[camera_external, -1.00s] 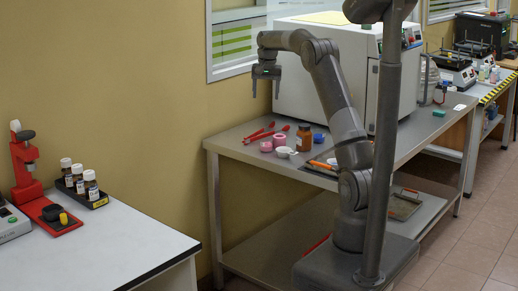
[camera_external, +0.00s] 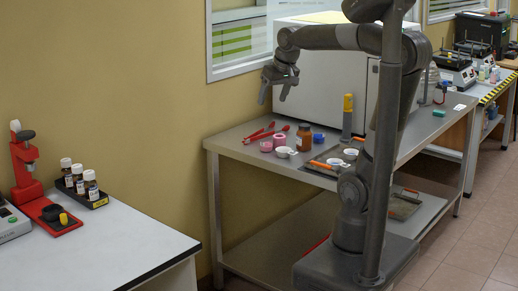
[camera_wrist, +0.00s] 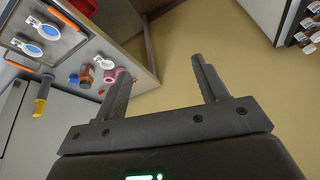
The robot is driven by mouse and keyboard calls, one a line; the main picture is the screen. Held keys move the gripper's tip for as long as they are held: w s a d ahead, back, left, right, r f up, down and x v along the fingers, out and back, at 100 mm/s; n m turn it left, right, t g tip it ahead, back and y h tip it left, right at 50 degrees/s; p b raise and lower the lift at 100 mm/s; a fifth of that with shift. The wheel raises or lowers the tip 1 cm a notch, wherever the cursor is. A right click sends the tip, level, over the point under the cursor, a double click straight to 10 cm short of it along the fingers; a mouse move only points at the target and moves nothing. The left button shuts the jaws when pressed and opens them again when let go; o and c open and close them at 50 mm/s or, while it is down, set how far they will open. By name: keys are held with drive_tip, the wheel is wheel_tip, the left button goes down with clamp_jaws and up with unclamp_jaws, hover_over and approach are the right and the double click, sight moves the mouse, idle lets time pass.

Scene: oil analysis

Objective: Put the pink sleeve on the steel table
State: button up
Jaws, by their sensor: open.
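Two small pink round pieces stand side by side on the steel table (camera_external: 233,141), near its left end: a lighter one (camera_external: 266,146) and a darker one (camera_external: 279,139). I cannot tell which is the pink sleeve. In the wrist view a pink piece (camera_wrist: 109,76) shows near the table corner, partly hidden by my left finger. My gripper (camera_external: 274,97) is open and empty, in the air above and behind the table's left end. Both of its fingers (camera_wrist: 160,68) show in the wrist view with nothing between them.
Close to the pink pieces are a brown bottle (camera_external: 304,138), a blue piece (camera_external: 318,137), red tools (camera_external: 259,134) and a white dish (camera_external: 284,153). A yellow-topped grey tool (camera_external: 347,118) stands upright. A large white cabinet (camera_external: 318,85) stands behind. A white bench (camera_external: 110,245) is at left.

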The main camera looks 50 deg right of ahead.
drive_tip(key=s+a+f+n+t, duration=0.1)
drive_tip(key=s+a+f+n, duration=0.2)
drive_tip(key=s, duration=0.9)
wheel_tip(320, 180, down, 4)
drive_tip(key=shift+a+r+y, duration=0.2)
drive_tip(key=shift+a+y, duration=0.1)
drive_tip(key=shift+a, duration=0.75)
